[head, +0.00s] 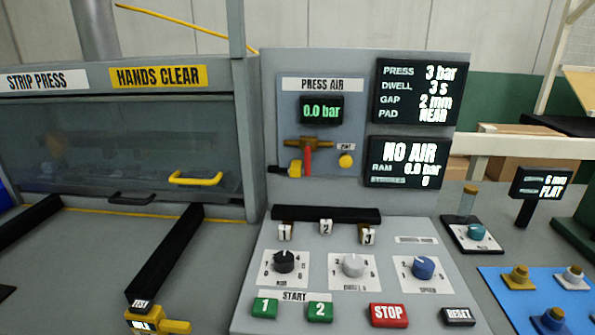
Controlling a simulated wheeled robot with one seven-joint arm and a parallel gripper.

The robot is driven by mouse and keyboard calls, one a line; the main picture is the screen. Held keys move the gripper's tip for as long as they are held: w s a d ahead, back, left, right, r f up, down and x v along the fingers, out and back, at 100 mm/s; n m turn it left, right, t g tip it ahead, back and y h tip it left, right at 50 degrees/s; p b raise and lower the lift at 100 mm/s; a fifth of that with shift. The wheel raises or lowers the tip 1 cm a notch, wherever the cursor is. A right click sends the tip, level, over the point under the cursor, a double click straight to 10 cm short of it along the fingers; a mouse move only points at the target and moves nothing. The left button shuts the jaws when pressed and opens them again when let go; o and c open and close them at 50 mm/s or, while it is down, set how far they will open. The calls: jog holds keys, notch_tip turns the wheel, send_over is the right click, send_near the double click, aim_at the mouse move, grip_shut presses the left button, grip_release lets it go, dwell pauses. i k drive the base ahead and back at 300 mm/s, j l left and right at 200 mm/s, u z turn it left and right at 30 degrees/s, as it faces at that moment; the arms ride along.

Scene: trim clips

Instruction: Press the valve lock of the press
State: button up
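The strip press (120,140) fills the left, with a clear guard and a yellow handle (196,179). On its PRESS AIR panel (320,85), a green readout (321,110) shows 0.0 bar. Below it is a brass valve (315,143) with a red lever (307,160) hanging down. A small yellow piece (293,168) sits at the valve's lower left; I cannot tell for sure whether it is the valve lock. A yellow round knob (346,161) is to the right under a small label. My gripper is not in view.
One screen (402,163) reads NO AIR; another (416,92) lists press settings. The sloped console (340,245) has three dials, green START buttons, a red STOP (388,315) and RESET (458,316). Dark rails and a yellow fixture (158,320) are lower left; a blue mat (515,300) is right.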

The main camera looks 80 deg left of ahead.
aim_at(296, 165)
jog(key=u, duration=2.45)
